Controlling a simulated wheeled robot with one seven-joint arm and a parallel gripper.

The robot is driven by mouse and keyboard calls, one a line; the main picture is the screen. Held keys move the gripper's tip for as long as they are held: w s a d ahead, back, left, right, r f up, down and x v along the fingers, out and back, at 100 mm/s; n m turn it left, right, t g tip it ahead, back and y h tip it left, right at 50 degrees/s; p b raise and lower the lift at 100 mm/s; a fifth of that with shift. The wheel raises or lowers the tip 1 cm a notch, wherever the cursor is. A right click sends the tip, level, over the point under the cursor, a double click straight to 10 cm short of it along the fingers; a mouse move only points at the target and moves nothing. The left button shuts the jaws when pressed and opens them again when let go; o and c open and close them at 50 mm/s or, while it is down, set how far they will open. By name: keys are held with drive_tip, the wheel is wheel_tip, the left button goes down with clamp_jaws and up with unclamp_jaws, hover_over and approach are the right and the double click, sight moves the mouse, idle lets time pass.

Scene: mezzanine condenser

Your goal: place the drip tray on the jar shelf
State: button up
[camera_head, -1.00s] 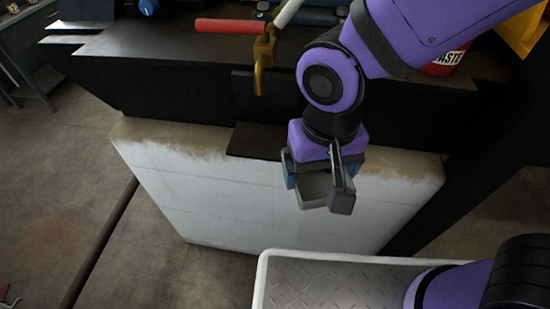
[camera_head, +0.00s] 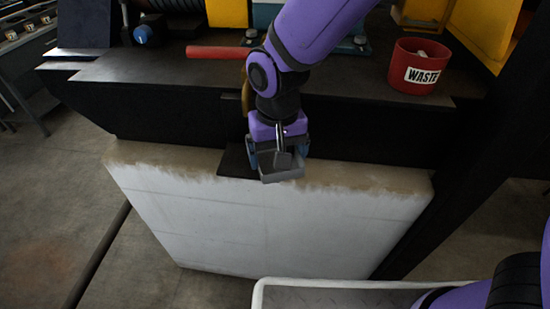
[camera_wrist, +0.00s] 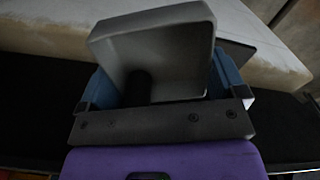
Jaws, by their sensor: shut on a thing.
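My gripper (camera_head: 278,158) is shut on the drip tray (camera_head: 283,175), a small grey open-topped tray with raised walls. The tray also shows in the wrist view (camera_wrist: 155,55), tilted in that picture between the blue finger parts, with part of its inside hidden. A small flat black plate (camera_head: 233,162), which looks like the jar shelf, juts out at the top of the pale wall. My gripper and the tray hang at its right end and cover part of it. In the wrist view a dark strip (camera_wrist: 238,55) shows behind the tray's right side. I cannot tell whether tray and shelf touch.
A black bench (camera_head: 330,80) stands behind. It carries a red bucket (camera_head: 417,68) marked WASTE and a red-handled lever (camera_head: 215,52) near my arm. The pale wall block (camera_head: 260,225) lies below. Open floor (camera_head: 60,190) is on the left.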

drive_tip(key=shift+w+a, duration=0.15)
drive_tip(key=shift+w, duration=0.3)
drive_tip(key=shift+w+a+f, duration=0.1)
drive_tip(key=shift+w+a, duration=0.05)
drive_tip(key=shift+w, duration=0.4)
drive_tip(key=shift+s+f, duration=0.15)
drive_tip(key=shift+f, duration=1.6)
drive_tip(key=o, duration=0.8)
drive_tip(key=shift+f, duration=0.15)
wheel_tip(320, 180, up, 12)
drive_tip(key=shift+r, duration=0.2)
